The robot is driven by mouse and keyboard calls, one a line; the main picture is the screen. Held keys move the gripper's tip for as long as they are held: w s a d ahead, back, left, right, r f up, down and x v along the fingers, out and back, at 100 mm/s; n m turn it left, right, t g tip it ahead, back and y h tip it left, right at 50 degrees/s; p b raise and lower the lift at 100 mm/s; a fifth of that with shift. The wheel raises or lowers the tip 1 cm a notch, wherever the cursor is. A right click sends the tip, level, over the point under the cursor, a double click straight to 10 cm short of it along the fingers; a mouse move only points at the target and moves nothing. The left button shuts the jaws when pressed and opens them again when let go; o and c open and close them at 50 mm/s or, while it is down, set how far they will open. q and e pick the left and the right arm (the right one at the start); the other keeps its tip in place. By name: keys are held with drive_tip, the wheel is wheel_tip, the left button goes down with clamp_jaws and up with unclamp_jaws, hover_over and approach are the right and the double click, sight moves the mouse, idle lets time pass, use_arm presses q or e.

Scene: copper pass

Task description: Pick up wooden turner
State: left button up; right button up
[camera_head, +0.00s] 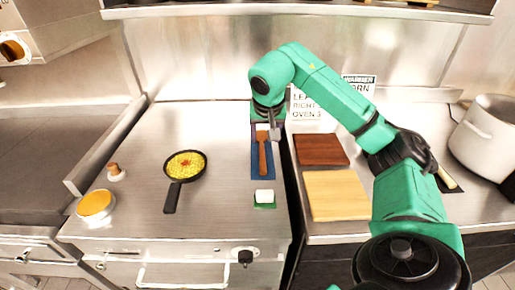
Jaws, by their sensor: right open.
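The wooden turner (262,160) lies on a blue mat (257,172) on the steel counter, its handle pointing toward me. My right gripper (268,134) is over the far end of the turner, fingers pointing down. It is open, and its fingers partly hide the turner's head. I cannot tell whether the fingers touch it. My left gripper is not in view.
A black pan (173,195) with yellow food stands left of the turner. Two boards, dark (320,150) and light (337,195), lie right. A large pot (485,135) stands far right.

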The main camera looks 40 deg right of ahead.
sight(263, 160)
drive_tip(key=p+x, duration=0.1)
drive_tip(key=x, duration=0.3)
drive_tip(key=p+x, duration=0.1)
drive_tip(key=x, duration=0.4)
drive_tip(key=p+x, duration=0.1)
drive_tip(key=x, duration=0.3)
drive_tip(key=shift+s+a+f+p, duration=0.1)
drive_tip(key=shift+a+f+p, duration=0.2)
drive_tip(key=shift+a+f, duration=0.05)
drive_tip(key=shift+f, duration=0.1)
clamp_jaws()
